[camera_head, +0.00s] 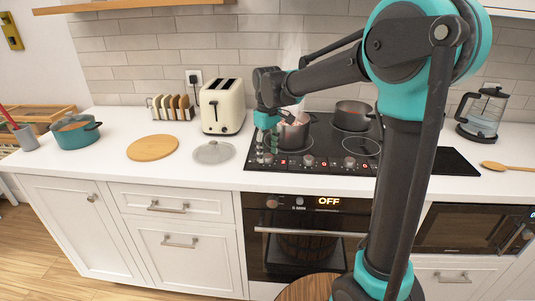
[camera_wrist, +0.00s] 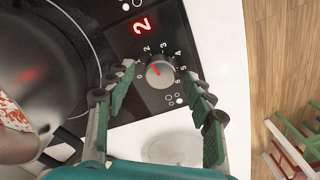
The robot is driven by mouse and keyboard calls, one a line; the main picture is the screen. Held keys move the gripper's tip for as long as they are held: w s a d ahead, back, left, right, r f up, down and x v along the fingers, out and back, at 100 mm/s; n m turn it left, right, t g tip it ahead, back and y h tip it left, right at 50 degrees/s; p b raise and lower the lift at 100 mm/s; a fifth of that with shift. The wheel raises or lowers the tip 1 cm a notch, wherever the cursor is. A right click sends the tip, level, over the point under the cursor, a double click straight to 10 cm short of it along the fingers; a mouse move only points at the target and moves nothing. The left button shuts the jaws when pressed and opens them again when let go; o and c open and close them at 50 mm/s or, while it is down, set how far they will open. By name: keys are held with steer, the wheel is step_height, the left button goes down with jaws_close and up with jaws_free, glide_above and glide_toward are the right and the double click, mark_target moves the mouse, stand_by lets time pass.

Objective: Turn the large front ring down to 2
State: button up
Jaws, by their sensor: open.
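The round silver control knob (camera_wrist: 160,73) sits on the black cooktop panel, with numbers 0 to 6 around it. Its red pointer line slants up-left, roughly toward the 1 and 2. The red display (camera_wrist: 141,25) beside it reads 2. My gripper (camera_wrist: 157,82) is open, its two green-padded fingers on either side of the knob; I cannot tell if they touch it. In the head view my gripper (camera_head: 265,150) is at the cooktop's front left corner and hides that knob.
A second pot (camera_head: 352,116) stands behind on the cooktop (camera_head: 325,153). A grey lid (camera_head: 213,152), a cream toaster (camera_head: 222,106) and a round wooden board (camera_head: 153,148) are on the counter to the left. A French press (camera_head: 484,112) stands at the right. The oven display reads OFF.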

mark_target(268, 155)
step_height(268, 155, up, 11)
stand_by(0.4)
